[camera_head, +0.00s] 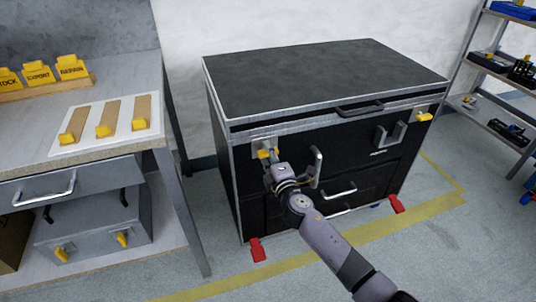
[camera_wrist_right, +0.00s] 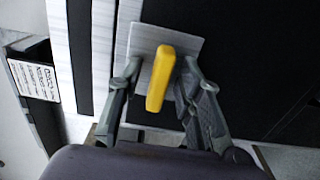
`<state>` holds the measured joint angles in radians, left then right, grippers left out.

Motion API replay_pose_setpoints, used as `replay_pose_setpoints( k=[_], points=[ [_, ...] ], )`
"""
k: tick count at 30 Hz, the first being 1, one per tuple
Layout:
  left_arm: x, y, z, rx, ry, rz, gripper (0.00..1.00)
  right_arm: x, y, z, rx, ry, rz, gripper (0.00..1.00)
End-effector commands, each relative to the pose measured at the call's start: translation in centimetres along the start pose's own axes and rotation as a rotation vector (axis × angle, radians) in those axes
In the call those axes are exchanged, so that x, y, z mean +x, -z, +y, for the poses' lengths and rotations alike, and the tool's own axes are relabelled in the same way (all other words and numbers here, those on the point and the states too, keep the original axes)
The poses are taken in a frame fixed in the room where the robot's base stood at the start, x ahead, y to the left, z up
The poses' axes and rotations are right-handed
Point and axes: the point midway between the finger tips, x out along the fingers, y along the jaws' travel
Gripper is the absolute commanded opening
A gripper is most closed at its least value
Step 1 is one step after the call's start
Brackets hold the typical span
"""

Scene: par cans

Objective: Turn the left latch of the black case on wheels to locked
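The black case on wheels (camera_head: 325,75) stands in the middle of the head view with its lid shut. Its left latch (camera_head: 264,153) is a yellow handle on a grey plate at the upper left of the front. In the right wrist view the yellow handle (camera_wrist_right: 160,78) is long and slightly tilted on its plate (camera_wrist_right: 140,42). My right gripper (camera_head: 270,162) is at this latch. Its fingers (camera_wrist_right: 160,85) are open on either side of the handle, with a visible gap at least on the left. My left gripper is not in view.
The right latch (camera_head: 424,116) is yellow. Grey handles (camera_head: 390,135) stick out of the case front, one close to my right wrist. Red wheel pedals (camera_head: 257,249) lie at the floor. A workbench (camera_head: 150,60) stands left and a shelf rack (camera_head: 495,65) right.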

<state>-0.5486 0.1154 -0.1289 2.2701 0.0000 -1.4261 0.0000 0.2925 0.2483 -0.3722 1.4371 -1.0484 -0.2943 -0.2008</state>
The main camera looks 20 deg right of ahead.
Motion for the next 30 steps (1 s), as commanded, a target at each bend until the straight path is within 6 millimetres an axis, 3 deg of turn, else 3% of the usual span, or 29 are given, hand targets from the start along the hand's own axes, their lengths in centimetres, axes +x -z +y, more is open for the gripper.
replay_pose_setpoints(
  k=[11, 25, 30],
  points=[
    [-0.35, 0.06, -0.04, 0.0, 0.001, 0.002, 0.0, 0.47, 0.03, 0.01, 0.001, 0.0, 0.0, 0.33],
    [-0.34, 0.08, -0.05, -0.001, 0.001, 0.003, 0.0, 0.44, 0.02, 0.0, 0.001, 0.0, 0.0, 0.01],
    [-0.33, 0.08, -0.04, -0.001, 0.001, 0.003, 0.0, 0.44, 0.02, -0.01, 0.0, 0.001, 0.0, 0.0]
  ],
)
